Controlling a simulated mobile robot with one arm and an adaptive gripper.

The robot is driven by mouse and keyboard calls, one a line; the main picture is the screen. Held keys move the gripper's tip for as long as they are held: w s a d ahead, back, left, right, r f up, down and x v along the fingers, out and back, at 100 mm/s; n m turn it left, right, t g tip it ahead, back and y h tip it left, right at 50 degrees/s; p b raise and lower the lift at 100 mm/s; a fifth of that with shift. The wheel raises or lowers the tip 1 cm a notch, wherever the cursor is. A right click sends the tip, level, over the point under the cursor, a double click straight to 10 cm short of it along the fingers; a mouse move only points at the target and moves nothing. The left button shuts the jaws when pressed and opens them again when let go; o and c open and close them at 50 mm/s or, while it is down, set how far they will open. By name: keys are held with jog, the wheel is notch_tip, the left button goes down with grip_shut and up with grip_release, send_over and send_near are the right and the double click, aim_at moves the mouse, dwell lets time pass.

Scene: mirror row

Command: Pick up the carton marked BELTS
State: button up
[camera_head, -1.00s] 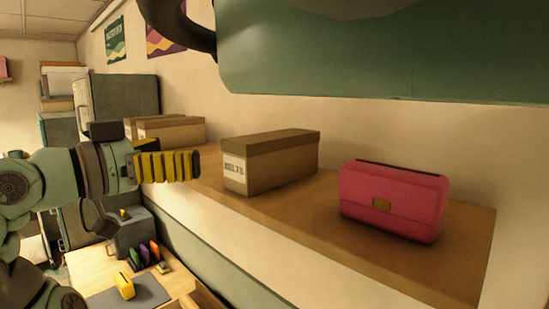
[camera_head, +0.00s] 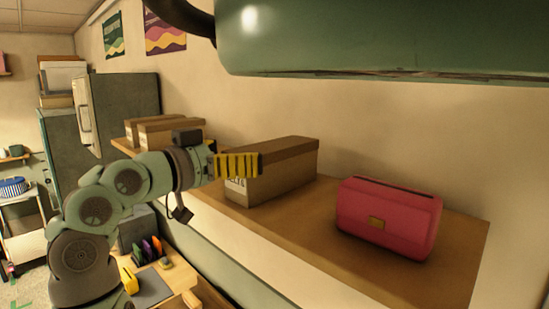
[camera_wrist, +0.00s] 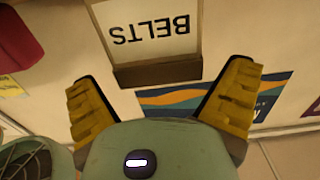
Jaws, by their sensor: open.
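The carton marked BELTS (camera_head: 278,172) is a brown lidded box with a white label, standing on a wooden shelf. In the wrist view its BELTS label (camera_wrist: 153,32) shows upside down at the top, just ahead of the fingers. My gripper (camera_head: 252,165) is in front of the carton's label end in the head view and covers part of the label. In the wrist view my gripper (camera_wrist: 165,95) has its two yellow ribbed fingers spread wide with nothing between them. Whether a finger touches the carton cannot be told.
A pink bag (camera_head: 388,218) stands to the right of the carton on the same shelf (camera_head: 458,255). More brown cartons (camera_head: 170,133) stand farther left. A large green body (camera_head: 385,38) hangs over the top. A desk with a yellow item (camera_head: 129,281) is below.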

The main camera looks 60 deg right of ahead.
jog(key=shift+s+d, duration=0.2)
jog(key=shift+d, duration=0.4)
jog(key=shift+c, duration=0.2)
jog(key=c, duration=1.2)
